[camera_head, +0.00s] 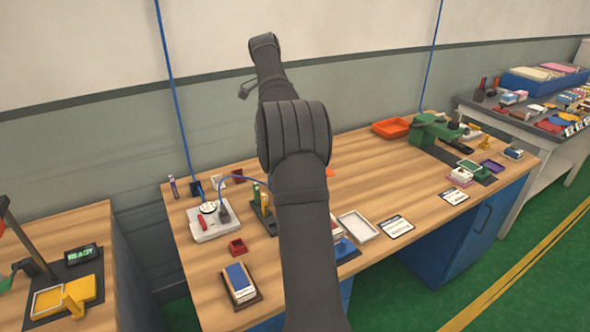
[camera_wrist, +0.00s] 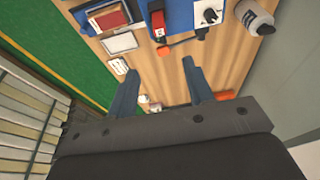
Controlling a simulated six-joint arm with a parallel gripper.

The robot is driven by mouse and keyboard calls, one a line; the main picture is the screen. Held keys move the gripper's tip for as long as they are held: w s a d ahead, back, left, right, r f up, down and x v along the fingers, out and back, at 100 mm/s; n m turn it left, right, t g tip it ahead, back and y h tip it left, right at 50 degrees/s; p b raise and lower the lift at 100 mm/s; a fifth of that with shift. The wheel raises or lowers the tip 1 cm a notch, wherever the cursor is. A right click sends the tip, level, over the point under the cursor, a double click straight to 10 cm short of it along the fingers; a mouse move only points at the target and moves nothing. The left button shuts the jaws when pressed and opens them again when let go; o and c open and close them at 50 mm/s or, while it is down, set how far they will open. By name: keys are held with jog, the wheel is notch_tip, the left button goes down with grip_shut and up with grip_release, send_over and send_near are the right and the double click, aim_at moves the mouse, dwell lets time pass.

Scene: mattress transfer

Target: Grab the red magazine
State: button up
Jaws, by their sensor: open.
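No object is clearly recognisable as the red magazine. One small red piece (camera_head: 203,222) lies on a pale device at the left of the wooden bench, and a dark red box (camera_head: 237,247) sits in front of it. In the wrist view a red block (camera_wrist: 158,22) lies on a blue surface, beyond the fingers. My gripper (camera_wrist: 160,86) is open and empty, its two blue-grey fingers apart above the bench. In the head view my arm rises in front of the bench, hiding part of its middle.
The wooden bench (camera_head: 360,185) has bare wood right of my arm. An orange tray (camera_head: 391,128) and a green machine (camera_head: 435,131) stand at its back right. A grey table (camera_head: 545,145) with several coloured items is farther right. Blue cables (camera_head: 170,75) hang at the wall.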

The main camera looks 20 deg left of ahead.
jog(key=x, duration=1.2)
jog(key=shift+a, duration=0.35)
jog(key=shift+s+x, duration=0.15)
jog(key=shift+x, duration=1.25)
jog(key=shift+s+x, duration=0.15)
jog(key=shift+x, duration=1.25)
jog(key=shift+c, duration=0.2)
grip_shut()
